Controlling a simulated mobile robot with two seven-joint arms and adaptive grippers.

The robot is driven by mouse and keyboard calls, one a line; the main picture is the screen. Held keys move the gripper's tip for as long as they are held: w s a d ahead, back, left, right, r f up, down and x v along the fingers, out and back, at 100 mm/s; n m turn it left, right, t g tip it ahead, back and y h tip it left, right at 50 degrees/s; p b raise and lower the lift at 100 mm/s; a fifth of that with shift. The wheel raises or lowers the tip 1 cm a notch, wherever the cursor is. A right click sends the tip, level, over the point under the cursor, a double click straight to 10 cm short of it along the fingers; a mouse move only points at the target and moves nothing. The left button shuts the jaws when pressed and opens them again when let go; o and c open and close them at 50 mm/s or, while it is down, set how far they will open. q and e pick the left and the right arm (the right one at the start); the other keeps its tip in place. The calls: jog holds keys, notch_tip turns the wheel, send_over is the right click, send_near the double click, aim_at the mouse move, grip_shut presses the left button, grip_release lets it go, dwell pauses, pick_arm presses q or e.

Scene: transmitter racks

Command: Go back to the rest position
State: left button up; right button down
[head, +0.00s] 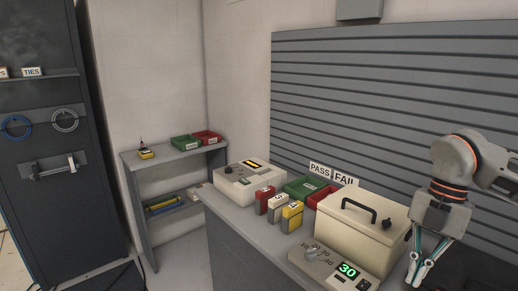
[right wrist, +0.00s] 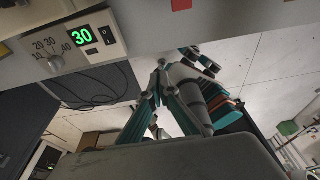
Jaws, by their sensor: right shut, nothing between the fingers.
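My right gripper (head: 418,278) is at the lower right of the head view, pointing down beside the cream box. Its teal fingers are drawn together, with nothing between them. In the right wrist view the fingers (right wrist: 160,72) also show, near the bench edge. My left gripper is not in the head view. Dark, teal and orange parts behind the fingers in the wrist view are too jumbled to identify.
The cream box (head: 352,235) with a black handle and the timer (head: 330,265) reading 30 stand on the bench. Beyond are red, white and yellow blocks (head: 278,208), green and red bins under PASS and FAIL signs, and a white device (head: 248,183). A slatted wall (head: 390,110) stands behind.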

jog(key=s+a+f+n+g+y, duration=0.1)
jog(key=s+a+f+n+y, duration=0.1)
jog(key=a, duration=0.5)
jog(key=s+a+f+n+g+y, duration=0.1)
jog(key=s+a+f+n+y, duration=0.15)
jog(key=a, duration=0.35)
jog(key=s+a+f+n+g+y, duration=0.1)
jog(key=a+n+y, duration=0.1)
jog(key=a, duration=0.5)
jog(key=a+r+m+t+y, duration=0.2)
jog(key=a+r+t+y, duration=0.1)
jog(key=a+y, duration=0.3)
jog(key=a+r+m+t+y, duration=0.2)
jog(key=a+t+y, duration=0.1)
jog(key=a+y, duration=0.35)
jog(key=w+d+f+m+t+h, duration=0.4)
jog(key=d+f+m+t+h, duration=0.2)
jog(key=f+m+t, duration=0.3)
jog(key=w+d+f+m+t+h, duration=0.3)
jog(key=d+f+m+t+h, duration=0.4)
jog(key=m, duration=0.4)
jog(key=s+d+f+m+g+h, duration=0.2)
jog(key=s+d+f+g, duration=0.1)
jog(key=s+f, duration=0.4)
jog(key=s+d+f+m+g+h, duration=0.2)
jog(key=s+f, duration=0.4)
jog(key=f, duration=0.8)
jog(key=shift+s+d+g+h, duration=0.4)
jog(key=shift+d+g+h, duration=0.3)
jog(key=shift+d, duration=0.55)
